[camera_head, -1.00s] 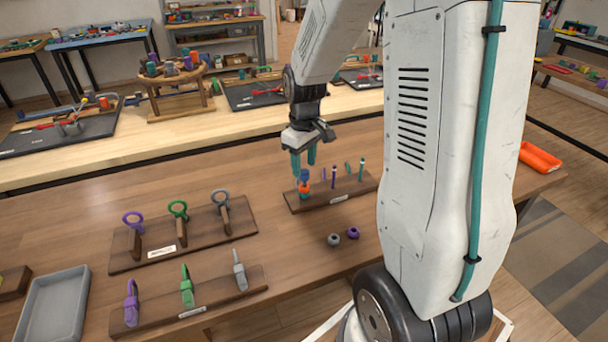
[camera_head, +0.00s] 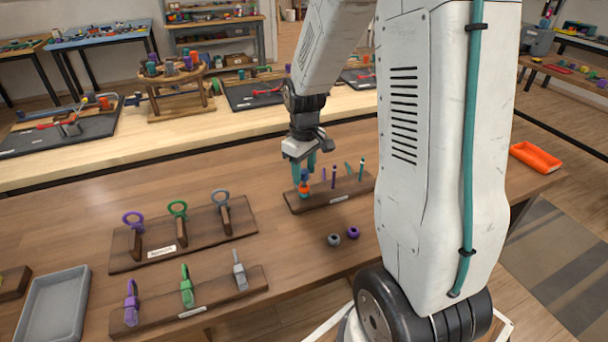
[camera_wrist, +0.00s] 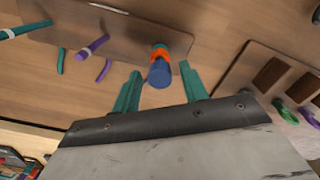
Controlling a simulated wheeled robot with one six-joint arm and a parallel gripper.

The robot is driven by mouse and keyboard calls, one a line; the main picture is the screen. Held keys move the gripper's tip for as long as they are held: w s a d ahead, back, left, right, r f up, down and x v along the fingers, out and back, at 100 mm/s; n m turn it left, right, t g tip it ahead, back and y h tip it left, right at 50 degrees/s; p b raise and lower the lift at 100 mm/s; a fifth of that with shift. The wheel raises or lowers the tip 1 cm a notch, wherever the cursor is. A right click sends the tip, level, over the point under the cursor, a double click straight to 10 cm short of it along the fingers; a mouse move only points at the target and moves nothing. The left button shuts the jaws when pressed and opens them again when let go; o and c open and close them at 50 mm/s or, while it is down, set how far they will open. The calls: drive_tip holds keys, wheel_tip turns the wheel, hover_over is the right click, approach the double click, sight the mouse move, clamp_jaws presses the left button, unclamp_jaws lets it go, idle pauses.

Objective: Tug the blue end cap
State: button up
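The blue end cap (camera_wrist: 160,74) sits on top of an orange ring (camera_wrist: 158,53) in the wrist view. In the head view the cap (camera_head: 304,175) stands at the left end of a dark wooden rack (camera_head: 340,195), above the orange piece. My gripper (camera_wrist: 157,85) has two teal fingers spread apart, one on each side of the cap, with visible gaps. In the head view my gripper (camera_head: 304,164) is pointing down, right over the cap. Whether the fingertips reach down past the cap's top is hard to tell.
Purple and teal cords (camera_wrist: 93,46) stand on the same rack beside the cap. A grey and a purple bead (camera_head: 353,232) lie in front of it. Racks with ring tools (camera_head: 178,210) and clips (camera_head: 187,287) stand to the left, with a grey tray (camera_head: 55,305).

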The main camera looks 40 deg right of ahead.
sight(304, 171)
drive_tip(key=c, duration=0.6)
drive_tip(key=shift+f, duration=0.15)
drive_tip(key=shift+c, duration=0.3)
drive_tip(key=o, duration=1.2)
drive_tip(key=shift+o, duration=0.2)
drive_tip(key=shift+r, duration=3.05)
